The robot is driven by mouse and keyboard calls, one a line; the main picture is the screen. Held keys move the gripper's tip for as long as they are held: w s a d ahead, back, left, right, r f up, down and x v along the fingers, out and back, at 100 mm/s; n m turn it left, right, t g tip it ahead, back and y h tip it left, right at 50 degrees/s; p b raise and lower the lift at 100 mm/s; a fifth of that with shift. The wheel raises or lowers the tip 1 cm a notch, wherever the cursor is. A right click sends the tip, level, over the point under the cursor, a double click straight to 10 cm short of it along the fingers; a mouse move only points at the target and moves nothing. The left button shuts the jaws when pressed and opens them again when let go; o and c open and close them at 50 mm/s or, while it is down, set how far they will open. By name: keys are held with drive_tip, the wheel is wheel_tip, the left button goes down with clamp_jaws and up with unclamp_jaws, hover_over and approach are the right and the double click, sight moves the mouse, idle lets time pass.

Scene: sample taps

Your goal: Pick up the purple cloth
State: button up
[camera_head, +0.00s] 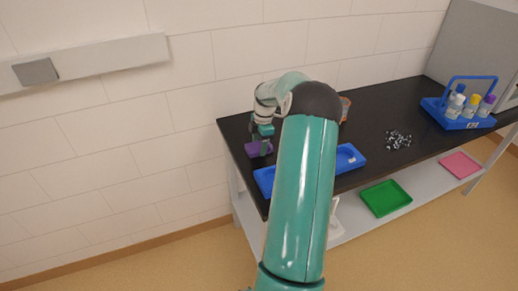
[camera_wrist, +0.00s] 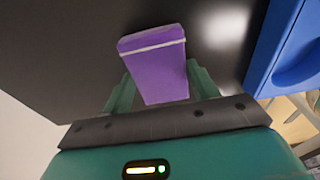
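The purple cloth (camera_wrist: 158,68) is a folded block with a pale band across it, seen in the wrist view. In the head view the purple cloth (camera_head: 258,149) lies at the left end of the black table top (camera_head: 372,160). My gripper (camera_wrist: 160,88) has its two green fingers apart, one on each side of the cloth's near end. In the head view my gripper (camera_head: 262,138) is just above and at the cloth, and my arm hides part of this area. I cannot tell whether the fingers touch the cloth.
A blue tray (camera_head: 352,160) lies close to the right of the cloth, partly behind my arm; its edge (camera_wrist: 262,75) shows in the wrist view. Dark pebbles (camera_head: 397,139) and a blue bottle carrier (camera_head: 450,119) are farther right. Green (camera_head: 386,198) and pink (camera_head: 461,165) trays lie on the lower shelf.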

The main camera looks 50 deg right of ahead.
drive_tip(key=c, duration=0.4)
drive_tip(key=shift+r, duration=0.1)
drive_tip(key=shift+c, duration=0.2)
drive_tip(key=shift+r, duration=0.6)
drive_tip(key=s+a+r, duration=0.6)
drive_tip(key=s+r, duration=0.5)
drive_tip(key=s, duration=0.1)
drive_tip(key=shift+s+r, duration=0.3)
drive_tip(key=shift+s, duration=0.1)
